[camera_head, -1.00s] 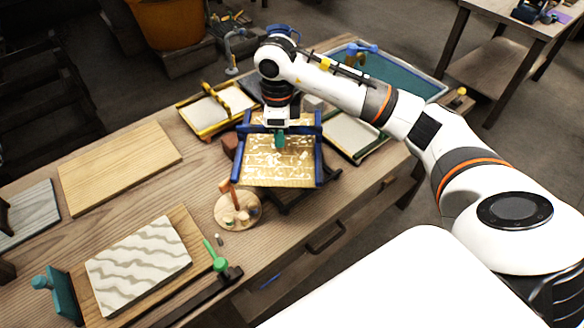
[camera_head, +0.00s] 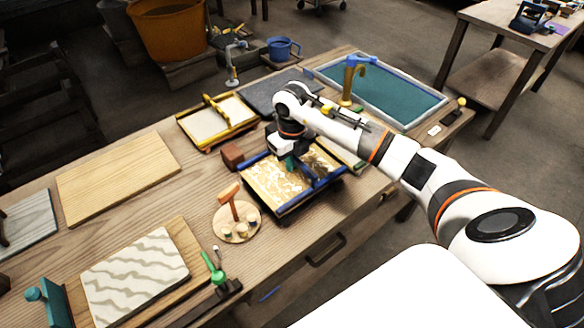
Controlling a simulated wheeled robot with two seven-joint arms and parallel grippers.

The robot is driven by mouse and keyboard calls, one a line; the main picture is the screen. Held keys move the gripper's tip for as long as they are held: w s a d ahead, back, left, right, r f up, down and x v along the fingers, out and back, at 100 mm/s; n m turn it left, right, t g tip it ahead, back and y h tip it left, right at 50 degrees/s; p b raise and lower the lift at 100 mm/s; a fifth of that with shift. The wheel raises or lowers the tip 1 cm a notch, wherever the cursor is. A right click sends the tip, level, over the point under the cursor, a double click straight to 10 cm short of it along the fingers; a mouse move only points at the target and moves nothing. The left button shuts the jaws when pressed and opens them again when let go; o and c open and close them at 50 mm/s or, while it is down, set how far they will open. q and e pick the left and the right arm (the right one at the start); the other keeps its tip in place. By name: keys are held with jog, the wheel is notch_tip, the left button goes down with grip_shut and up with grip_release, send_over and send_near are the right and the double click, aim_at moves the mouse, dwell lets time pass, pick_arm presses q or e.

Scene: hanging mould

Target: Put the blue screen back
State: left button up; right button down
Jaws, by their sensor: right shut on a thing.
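The blue screen (camera_head: 268,185) has blue edges and a gold surface with white flecks. It lies near the middle of the bench in the head view, turned at an angle, over a dark base that shows at its front edge. I cannot tell whether it rests on that base or is just above it. My right gripper (camera_head: 291,164), with green fingers, comes down from above at the screen's far part and is shut on it. The fingertips and the grip itself are partly hidden. My left gripper is not in view.
A yellow-framed tray (camera_head: 216,121) and a brown block (camera_head: 232,155) stand behind the screen. A teal basin (camera_head: 395,95) with a brass post (camera_head: 349,80) is at the back right. A round board (camera_head: 236,222) with a small hammer-like tool is close in front. The pale board (camera_head: 118,172) lies left.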

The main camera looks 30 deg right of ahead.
notch_tip(320, 180, down, 3)
jog(key=shift+f, duration=0.1)
jog(key=shift+f, duration=0.2)
jog(key=c, duration=1.5)
grip_release()
jog(key=shift+r, duration=0.1)
